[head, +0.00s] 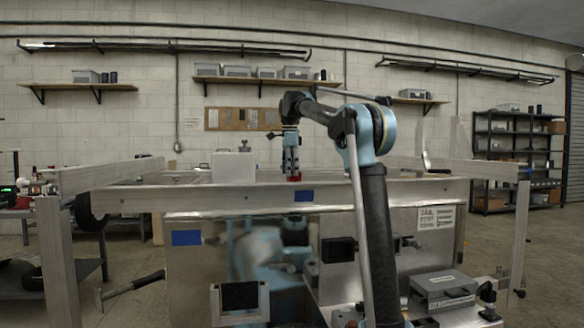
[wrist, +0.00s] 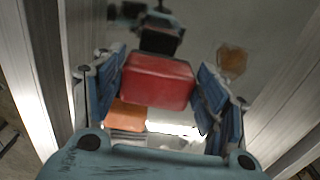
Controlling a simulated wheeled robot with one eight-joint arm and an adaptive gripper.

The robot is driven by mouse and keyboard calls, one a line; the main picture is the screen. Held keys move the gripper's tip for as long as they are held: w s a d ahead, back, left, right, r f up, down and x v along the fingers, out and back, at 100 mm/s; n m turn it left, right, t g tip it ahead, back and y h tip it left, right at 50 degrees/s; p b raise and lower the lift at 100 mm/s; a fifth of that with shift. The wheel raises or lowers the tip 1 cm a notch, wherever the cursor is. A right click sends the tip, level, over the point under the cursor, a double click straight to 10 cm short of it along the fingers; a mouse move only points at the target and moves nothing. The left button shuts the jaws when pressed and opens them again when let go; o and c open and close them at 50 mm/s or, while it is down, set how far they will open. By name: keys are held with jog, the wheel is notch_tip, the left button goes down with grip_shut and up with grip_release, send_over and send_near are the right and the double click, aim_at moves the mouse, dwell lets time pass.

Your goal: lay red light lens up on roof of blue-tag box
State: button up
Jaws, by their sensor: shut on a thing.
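The red light (head: 295,178) is between the fingers of my gripper (head: 291,170), just above or behind the long aluminium rail. In the wrist view the red light (wrist: 158,80) is a rounded red block held between the blue finger pads of my gripper (wrist: 160,73). Its lower part in the head view is partly hidden, and I cannot tell whether it touches anything below. A blue tag (head: 186,238) is on the front of a large metal box (head: 185,275) below the rail.
A white box (head: 233,168) stands left of my gripper behind the rail (head: 150,200). A grey case (head: 443,287) sits at lower right. In the wrist view, an amber piece (wrist: 232,60) and a black object (wrist: 160,42) lie beyond the light, between side rails.

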jog(key=shift+f, duration=2.55)
jog(key=shift+f, duration=0.5)
jog(key=o, duration=1.2)
jog(key=shift+o, duration=0.2)
jog(key=shift+r, duration=0.15)
jog(key=shift+r, duration=4.4)
jog(key=shift+s, duration=0.1)
